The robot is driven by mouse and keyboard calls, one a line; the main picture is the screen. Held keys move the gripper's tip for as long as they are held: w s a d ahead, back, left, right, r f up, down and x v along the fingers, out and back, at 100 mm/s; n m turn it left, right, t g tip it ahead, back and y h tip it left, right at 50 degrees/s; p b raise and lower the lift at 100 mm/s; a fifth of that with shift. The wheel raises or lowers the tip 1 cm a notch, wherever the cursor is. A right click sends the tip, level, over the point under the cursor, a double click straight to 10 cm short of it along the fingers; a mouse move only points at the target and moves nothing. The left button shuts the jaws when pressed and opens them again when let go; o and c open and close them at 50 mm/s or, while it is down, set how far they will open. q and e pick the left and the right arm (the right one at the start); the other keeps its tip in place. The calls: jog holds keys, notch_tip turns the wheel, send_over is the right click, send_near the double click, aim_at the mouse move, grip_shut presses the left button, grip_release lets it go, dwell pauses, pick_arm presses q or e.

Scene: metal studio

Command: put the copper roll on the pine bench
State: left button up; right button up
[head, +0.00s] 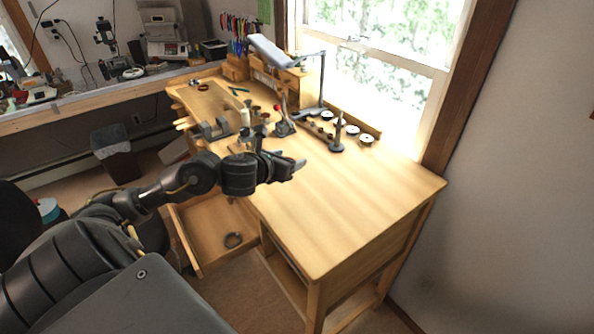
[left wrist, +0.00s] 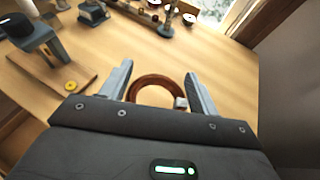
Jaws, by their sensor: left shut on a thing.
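The copper roll (left wrist: 152,79) is a reddish-brown coil with a small pale tag at its right. It sits between the two grey fingers of my left gripper (left wrist: 158,88), which is shut on it. In the head view my left gripper (head: 290,167) is over the middle of the pine bench (head: 345,215), and the roll is hidden there or too small to make out. The light wood bench top also shows beneath the roll in the left wrist view (left wrist: 235,75). I cannot tell whether the roll touches the bench. My right gripper is not in view.
A black stand with a peg (head: 337,140) and several discs stand along the window side. A small vise (head: 215,128) and tools crowd the far left. An open drawer (head: 205,228) holds a dark ring (head: 233,240). The near right bench top is clear.

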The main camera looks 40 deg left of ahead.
pick_arm(q)
jog(key=w+a+f, duration=0.1)
jog(key=w+f, duration=0.1)
jog(key=w+a+f, duration=0.1)
jog(key=w+f, duration=0.1)
jog(key=w+a+f, duration=0.2)
jog(key=shift+w+a+f, duration=0.1)
jog(key=shift+w, duration=0.1)
jog(key=shift+w+a+f, duration=0.35)
jog(key=shift+w+f, duration=0.1)
jog(key=shift+f, duration=0.25)
notch_tip(320, 180, down, 3)
jog(key=shift+r+p, duration=0.1)
jog(key=shift+p, duration=0.65)
jog(key=shift+f+b, duration=0.3)
jog(key=shift+b, duration=0.05)
jog(key=o, duration=1)
